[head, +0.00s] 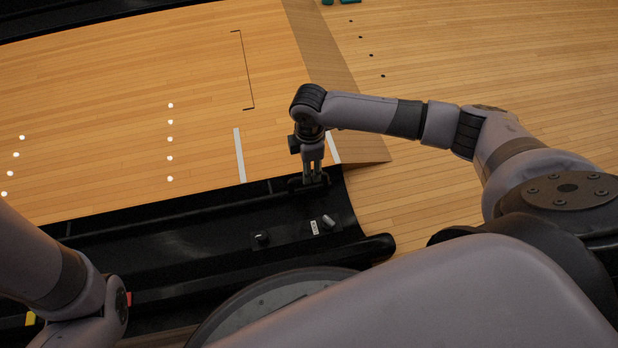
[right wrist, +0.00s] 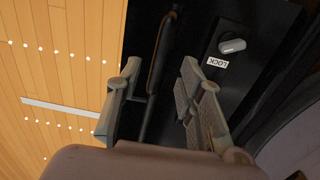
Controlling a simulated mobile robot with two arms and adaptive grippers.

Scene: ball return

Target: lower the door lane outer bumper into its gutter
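The bumper (head: 190,209) appears as a long dark rail along the lane's near edge, beside the black gutter (head: 190,245); how far it is raised is hard to tell. A dark bar handle (right wrist: 160,48) sits at its right end. My right gripper (head: 314,178) points down at this handle. In the right wrist view the gripper (right wrist: 160,78) has its fingers apart, one on each side of the handle, with visible gaps. A lock knob (head: 328,221) with a white LOCK label (head: 315,227) is close by; the knob also shows in the right wrist view (right wrist: 232,45). My left gripper is out of sight.
A rounded black rail (head: 372,249) runs along the near side. The wooden lane (head: 110,90) lies beyond, and open wooden floor (head: 510,65) is to the right.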

